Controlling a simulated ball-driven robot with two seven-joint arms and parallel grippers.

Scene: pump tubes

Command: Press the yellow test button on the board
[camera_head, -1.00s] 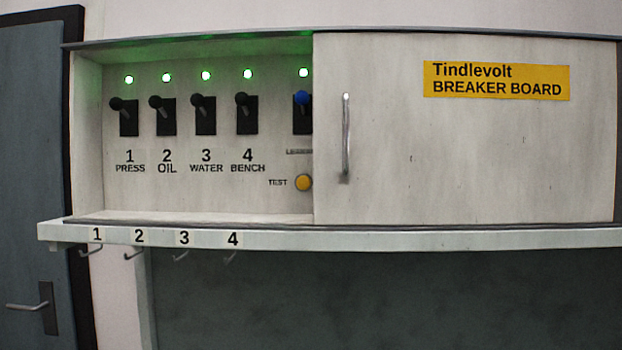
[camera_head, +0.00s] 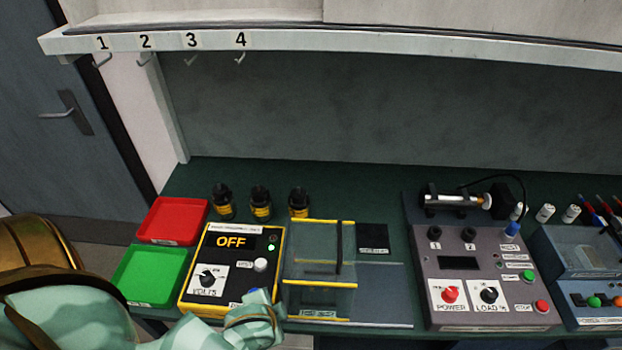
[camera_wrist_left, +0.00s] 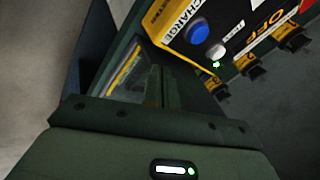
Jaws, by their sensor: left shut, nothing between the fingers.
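The yellow test button is out of view now. Only the bottom shelf (camera_head: 330,38) of the breaker board shows, along the top of the head view, with the numbers 1 to 4 and hooks under it. My left arm comes in at the lower left of the head view, low over the bench by a yellow-edged box marked OFF (camera_head: 228,236). In the left wrist view my left gripper (camera_wrist_left: 165,88) is shut and empty, its fingers dark and hard to make out. The same box, with a blue CHARGE button (camera_wrist_left: 198,33), is above it there. My right gripper is not in view.
The green bench holds a red tray (camera_head: 172,219), a green tray (camera_head: 151,274), three dark bottles (camera_head: 261,205), a clear yellow-edged guard (camera_head: 319,283) and a grey console (camera_head: 487,270). A blue door (camera_head: 60,170) is at left. The space between bench and shelf looks clear.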

